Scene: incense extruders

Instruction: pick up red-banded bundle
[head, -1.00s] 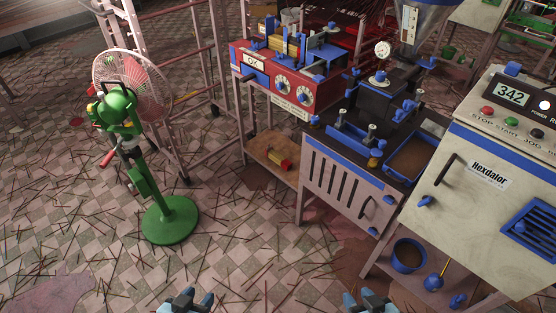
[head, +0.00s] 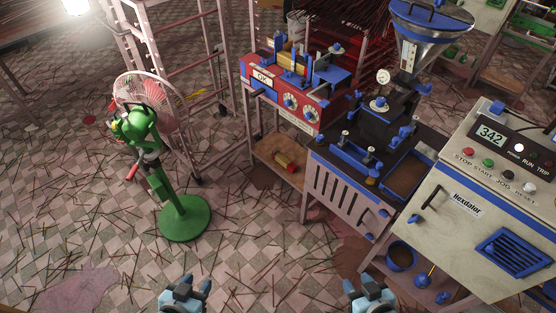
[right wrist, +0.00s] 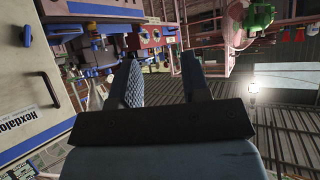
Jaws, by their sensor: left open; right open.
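A small red and yellow piece (head: 285,161), which looks like the red-banded bundle, lies on the low wooden shelf under the red machine (head: 291,100). Its exact shape is too small to tell. My left gripper (head: 187,285) is open and empty at the bottom of the head view, well short of the shelf. My right gripper (head: 368,285) is also open and empty at the bottom, to the right. The right wrist view shows its two parted fingers (right wrist: 162,72) with nothing between them.
A green fan (head: 182,217) stands on the left. The dark-topped extruder bench (head: 345,190) and the Hexdalor cabinet (head: 460,220) block the right. A pink rack (head: 190,60) stands behind. Thin sticks litter the open tiled floor in front.

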